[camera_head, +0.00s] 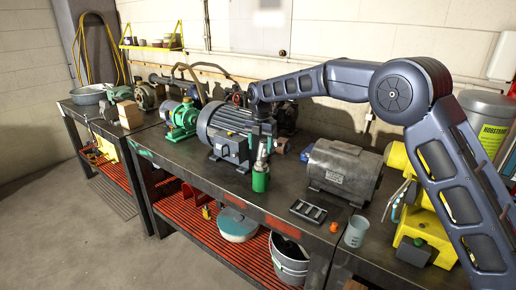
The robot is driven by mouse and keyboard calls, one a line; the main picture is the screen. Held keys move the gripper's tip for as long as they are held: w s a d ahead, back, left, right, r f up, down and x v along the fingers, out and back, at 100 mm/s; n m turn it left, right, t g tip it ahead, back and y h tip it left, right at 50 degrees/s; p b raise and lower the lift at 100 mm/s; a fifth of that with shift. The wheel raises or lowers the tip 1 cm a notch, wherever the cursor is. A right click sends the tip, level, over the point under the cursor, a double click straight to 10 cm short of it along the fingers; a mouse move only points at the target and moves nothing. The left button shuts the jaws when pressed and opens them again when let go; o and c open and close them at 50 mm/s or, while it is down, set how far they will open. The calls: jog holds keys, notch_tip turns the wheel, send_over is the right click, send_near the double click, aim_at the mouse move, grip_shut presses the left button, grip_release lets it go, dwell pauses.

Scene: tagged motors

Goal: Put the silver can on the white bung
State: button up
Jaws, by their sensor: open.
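My arm reaches in from the right, and its end hangs over the middle bench beside the large dark grey motor (228,130). My gripper (264,146) is small here, open, and just above a green bottle-like container (260,180) near the bench's front edge. A silvery part shows between them; I cannot tell whether it belongs to the container or to my gripper. I cannot clearly pick out a silver can. A pale grey cup (355,232) stands at the front right of the bench. I cannot make out a white bung.
A grey cylindrical motor (343,170) stands right of my gripper, with a dark slotted tray (308,211) before it. A green pump (181,120) is to the left. A yellow machine (420,225) stands at right. A bucket (289,260) sits below.

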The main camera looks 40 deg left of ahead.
notch_tip(320, 180, up, 11)
jog(key=shift+r, duration=0.15)
jog(key=shift+w, duration=0.1)
dwell(0.8)
